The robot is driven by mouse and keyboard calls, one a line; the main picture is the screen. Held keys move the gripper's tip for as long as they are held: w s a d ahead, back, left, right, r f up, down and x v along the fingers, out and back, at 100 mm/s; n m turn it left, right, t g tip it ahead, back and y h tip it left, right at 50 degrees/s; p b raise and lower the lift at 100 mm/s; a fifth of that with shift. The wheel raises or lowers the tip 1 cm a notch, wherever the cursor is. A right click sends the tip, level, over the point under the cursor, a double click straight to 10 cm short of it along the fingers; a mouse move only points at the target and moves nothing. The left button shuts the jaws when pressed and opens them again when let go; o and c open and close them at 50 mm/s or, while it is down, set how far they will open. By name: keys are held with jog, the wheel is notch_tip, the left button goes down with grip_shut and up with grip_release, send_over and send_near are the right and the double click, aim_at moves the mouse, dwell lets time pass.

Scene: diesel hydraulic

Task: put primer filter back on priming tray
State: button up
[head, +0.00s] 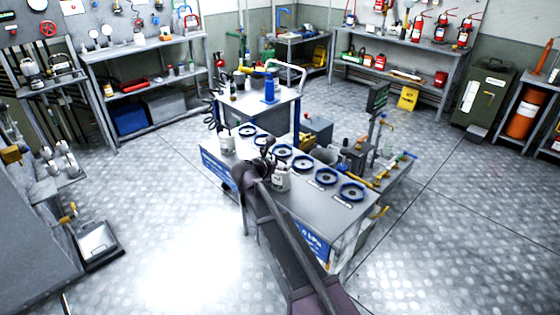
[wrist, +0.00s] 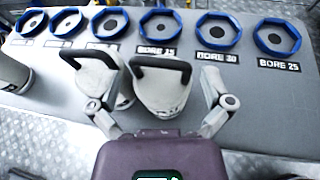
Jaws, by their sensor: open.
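Two pale canisters with black handles stand on a grey bench in the wrist view, one in the middle (wrist: 163,88) and one left of it (wrist: 92,78). I cannot tell which thing is the primer filter. My gripper (wrist: 155,92) is open, its fingers spread on either side of the canisters; I see no grip on either. In the head view, my gripper (head: 252,170) is over the bench, with a white canister (head: 281,182) just right of it and another (head: 227,143) beyond it. No priming tray can be made out with certainty.
The grey bench top (head: 318,207) carries a row of blue rings (head: 325,177), with labels such as BORE 30 in the wrist view. A pale cylinder (wrist: 12,74) stands at its left edge. A trolley (head: 285,98) stands behind.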

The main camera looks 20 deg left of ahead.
jog(key=p+v, duration=0.3)
jog(key=v, duration=0.7)
jog(key=shift+p, duration=0.3)
jog(key=shift+s+d+r, duration=0.1)
dwell(0.3)
jog(key=w+d+f+m+g, duration=0.1)
jog(key=d+f+m+g, duration=0.1)
jog(key=d+m, duration=0.3)
jog(key=w+d+f+m+g+h, duration=0.1)
jog(key=d+m, duration=0.3)
jog(key=d, duration=0.9)
jog(key=w+d+f+m+g+h, duration=0.1)
jog(key=d+f+m+g, duration=0.3)
jog(key=d, duration=0.6)
jog(key=shift+w+m, duration=0.25)
jog(key=shift+m, duration=0.55)
jog(key=s+d+f+m+g+y, duration=0.2)
jog(key=s+d+m, duration=0.4)
jog(key=d+m, duration=0.3)
jog(key=s+d+f+m+g+y, duration=0.2)
jog(key=s+d+m+g, duration=0.2)
jog(key=d+m, duration=0.5)
jog(key=s+d, duration=0.2)
jog(key=d, duration=0.3)
jog(key=shift+d+f+m+y, duration=0.25)
jog(key=shift+d+m+y, duration=0.05)
jog(key=shift+d+m, duration=0.1)
